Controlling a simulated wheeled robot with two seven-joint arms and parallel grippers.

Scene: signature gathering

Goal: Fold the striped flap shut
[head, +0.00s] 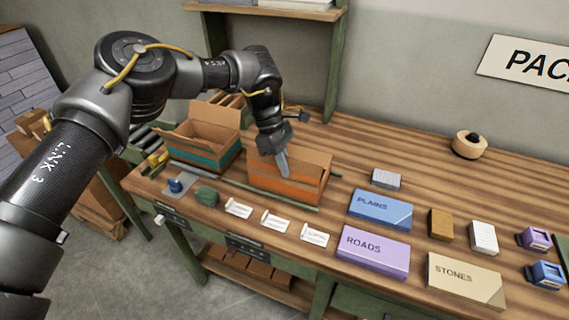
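An open cardboard box with an orange stripe (305,190) stands on the wooden workbench, near its front left part. My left gripper (284,170) points down at this box, its fingertip overlapping the box opening and upper front wall. I cannot tell whether it touches the cardboard. The fingers show nearly edge-on, so their gap is unclear, and nothing is visibly held. A second cardboard box with a teal stripe (190,151) stands to the left with its flaps raised. I cannot make out which flap is striped. My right gripper is not in view.
Blue "PLAINS" (380,207), lilac "ROADS" (375,248) and beige "STONES" (464,276) packs lie right of the orange-striped box. White cards (276,221) lie in front of it. A tape roll (468,146) sits at the back right. The bench's back middle is clear.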

